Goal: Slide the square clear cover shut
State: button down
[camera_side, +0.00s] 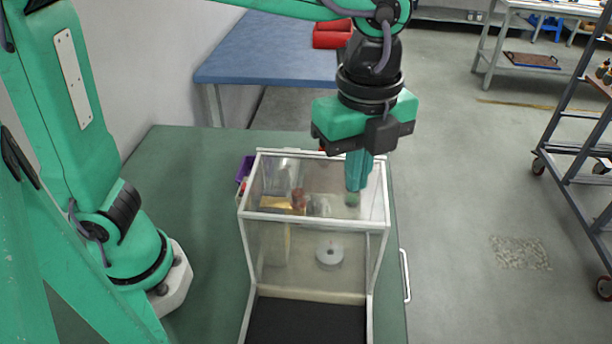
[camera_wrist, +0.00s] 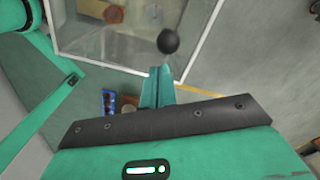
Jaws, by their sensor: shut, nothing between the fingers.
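The square clear cover (camera_side: 270,182) forms the see-through top of a white-framed box on the green table. I cannot tell how far it is open. In the wrist view the clear panel (camera_wrist: 85,35) lies ahead of my fingers, with a dark round knob (camera_wrist: 168,41) over it. My gripper (camera_side: 352,198) points down over the right part of the cover. Its teal fingers are together and empty. In the wrist view my gripper (camera_wrist: 157,75) is just below the knob in the picture. I cannot tell whether it touches the knob or cover.
Inside the box are a grey disc (camera_side: 329,253), a gold item (camera_side: 280,203) and a reddish piece (camera_side: 298,198). A black floor (camera_side: 300,322) shows at the front. A purple container (camera_side: 243,170) stands left of the box. Bare green tabletop (camera_side: 200,200) lies further left.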

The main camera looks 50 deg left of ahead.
jog(key=shift+r, duration=0.35)
jog(key=r, duration=0.2)
jog(key=s+d+r, duration=0.1)
jog(key=shift+r, duration=0.35)
jog(key=shift+a, duration=0.1)
jog(key=a+n, duration=0.3)
jog(key=a, duration=0.1)
jog(key=a+f+n+t, duration=0.1)
jog(key=a+n, duration=0.2)
jog(key=a, duration=0.2)
jog(key=a+n+t+h, duration=0.1)
jog(key=a+n, duration=0.2)
jog(key=a, duration=0.1)
jog(key=shift+w+a+f+n, duration=0.1)
jog(key=shift+a+f+n, duration=0.2)
jog(key=shift+a+f, duration=0.1)
jog(key=s+a+f+n+t, duration=0.1)
jog(key=s+a+f+n, duration=0.1)
jog(key=a+n, duration=0.3)
jog(key=s+a+f+n+t+y, duration=0.1)
jog(key=s+a+f+n+t, duration=0.1)
jog(key=a+n, duration=0.4)
jog(key=shift+s+a+f+t, duration=0.35)
jog(key=shift+s+f, duration=0.25)
jog(key=shift+f, duration=0.45)
